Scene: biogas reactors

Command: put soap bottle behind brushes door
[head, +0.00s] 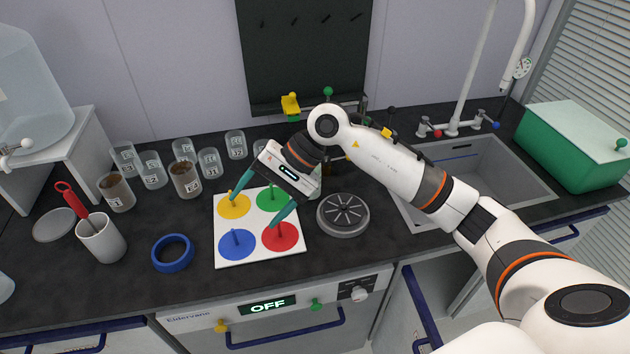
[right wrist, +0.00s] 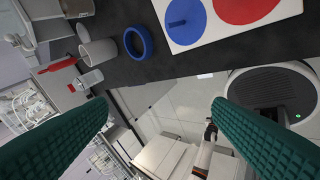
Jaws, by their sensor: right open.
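My right gripper (head: 263,201) is open and empty above the white board with coloured discs; its two teal fingers also show in the right wrist view (right wrist: 160,108), with nothing between them. My left gripper is not in view.
The white board (head: 223,262) lies on the dark counter. Several labelled jars, a white cup (head: 101,240) with a red-handled tool, a blue ring (head: 172,268) and a round grey drain-like disc (head: 343,231) surround it. A sink (head: 470,165) and green box (head: 575,150) are at right.

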